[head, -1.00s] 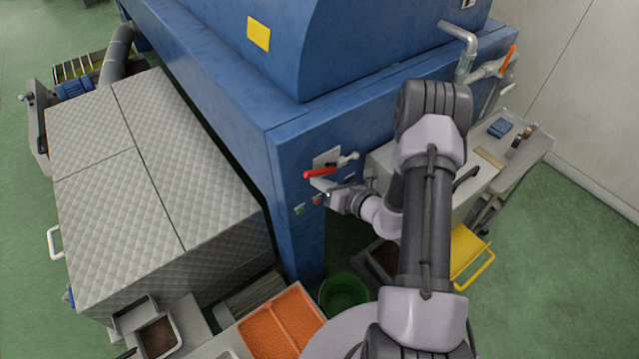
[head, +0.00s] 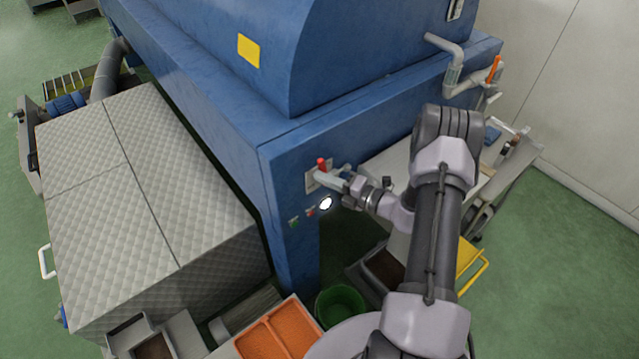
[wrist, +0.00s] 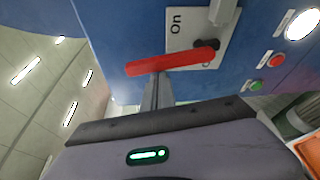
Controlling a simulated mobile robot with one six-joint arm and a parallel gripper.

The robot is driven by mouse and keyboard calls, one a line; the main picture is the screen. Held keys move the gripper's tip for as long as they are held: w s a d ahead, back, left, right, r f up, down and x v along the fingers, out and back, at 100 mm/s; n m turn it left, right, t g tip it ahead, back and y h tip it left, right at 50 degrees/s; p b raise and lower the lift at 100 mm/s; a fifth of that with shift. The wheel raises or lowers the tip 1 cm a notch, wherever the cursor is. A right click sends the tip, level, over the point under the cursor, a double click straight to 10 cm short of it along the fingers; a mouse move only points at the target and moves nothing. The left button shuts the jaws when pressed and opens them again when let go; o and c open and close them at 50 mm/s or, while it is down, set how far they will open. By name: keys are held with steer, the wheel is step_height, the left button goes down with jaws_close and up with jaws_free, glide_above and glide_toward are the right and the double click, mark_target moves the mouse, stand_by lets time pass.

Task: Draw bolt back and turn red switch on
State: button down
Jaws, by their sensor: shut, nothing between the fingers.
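The red switch handle (head: 321,163) stands upright on its pale plate, on the blue machine's front near the corner. In the wrist view the red handle (wrist: 160,65) crosses the plate (wrist: 190,32), which is marked "On". My gripper (head: 332,181) is shut and empty; its fingertips (wrist: 157,82) are right beside the handle, and I cannot tell whether they touch. A grey metal part (wrist: 222,12), seemingly the bolt, lies at the plate's edge, with a dark knob (wrist: 207,45) close by. My gripper partly hides the plate in the head view.
A white lamp (head: 326,204) glows below the switch, beside a red button (head: 311,211) and a green button (head: 294,221). A quilted grey cover (head: 150,190) stands left. A green bucket (head: 341,304) and orange trays (head: 275,335) are below. A bench stands right.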

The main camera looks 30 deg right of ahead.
steer(key=shift+w+d+r+m, duration=0.1)
steer(key=shift+d+r+m, duration=0.15)
steer(key=shift+d+m, duration=0.4)
steer(key=shift+d+r, duration=0.1)
steer(key=shift+d, duration=0.05)
stand_by(0.4)
